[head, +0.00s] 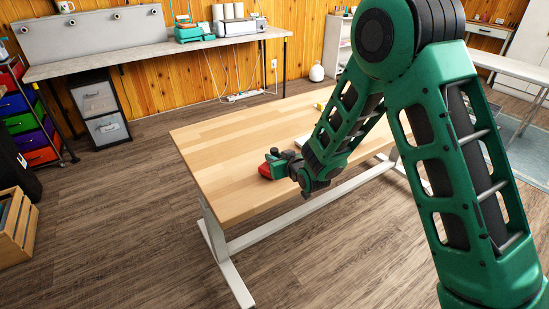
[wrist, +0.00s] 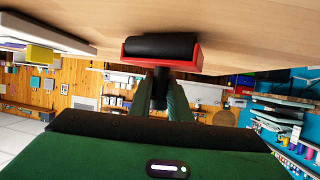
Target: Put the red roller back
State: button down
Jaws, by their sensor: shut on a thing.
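The red roller (wrist: 162,47) has a red frame and a black cylinder. In the wrist view it is at the top middle, close to the wooden table top; I cannot tell whether it touches the wood. My gripper (wrist: 165,92) is shut on the roller's dark handle, with the green fingers on either side of it. In the head view the red part of the roller (head: 267,171) shows at my gripper (head: 276,160), over the middle of the wooden table (head: 230,140). My arm hides the right part of the table. I see no clear resting place for the roller.
A white flat thing (wrist: 45,30) with a yellow block (wrist: 38,54) is at the upper left of the wrist view. The left part of the table is clear. A grey workbench (head: 130,47) stands by the wall, with drawers (head: 100,105) below. A wooden crate (head: 14,228) is at far left.

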jog(key=shift+f, duration=0.15)
dwell(0.3)
jog(key=shift+c, duration=1.8)
grip_release()
jog(key=shift+s, duration=0.1)
jog(key=shift+s+d, duration=0.7)
jog(key=shift+s, duration=0.6)
jog(key=shift+s+d, duration=0.65)
jog(key=shift+s, duration=0.7)
jog(key=shift+s+d, duration=0.7)
jog(key=shift+s, duration=0.6)
